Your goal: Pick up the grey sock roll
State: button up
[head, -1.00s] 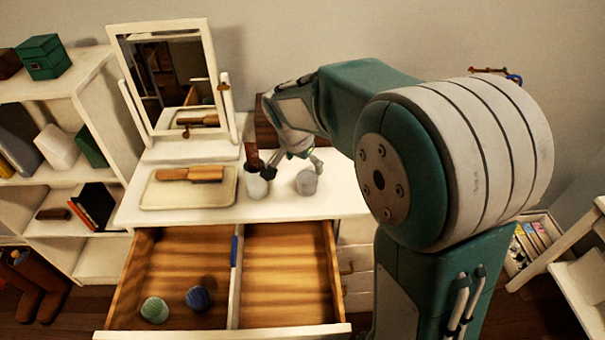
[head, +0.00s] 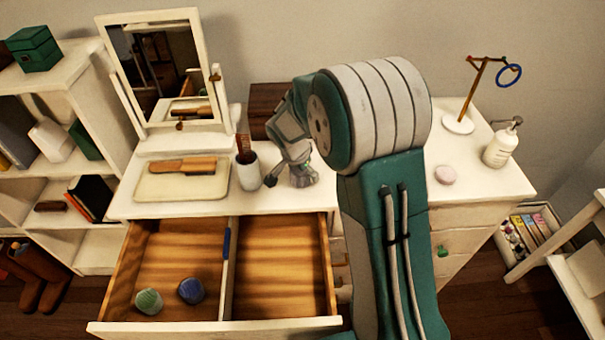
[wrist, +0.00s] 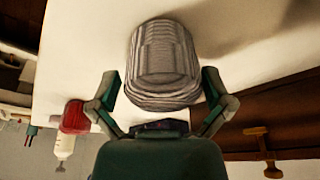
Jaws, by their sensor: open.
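The grey sock roll (head: 304,178) stands on the white dresser top, right of the white cup, partly hidden by my gripper in the head view. In the wrist view the ribbed grey sock roll (wrist: 163,62) fills the space ahead of the palm. My gripper (head: 292,180) is open over it. In the wrist view its two fingers (wrist: 160,78) spread to the left and right of the roll; whether they touch it I cannot tell.
A white cup (head: 248,172) with a comb stands close left of my gripper. A tray (head: 150,187) with a brush and a mirror (head: 160,75) are further left. The open drawer (head: 212,327) holds green (head: 149,301) and blue (head: 191,291) rolls. A pump bottle (head: 501,148) stands right.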

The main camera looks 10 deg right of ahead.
jog(key=shift+f, duration=0.4)
jog(key=shift+a, duration=0.35)
jog(key=shift+d, duration=0.1)
jog(key=c, duration=1)
jog(key=shift+d+f, duration=0.1)
jog(key=shift+d, duration=0.05)
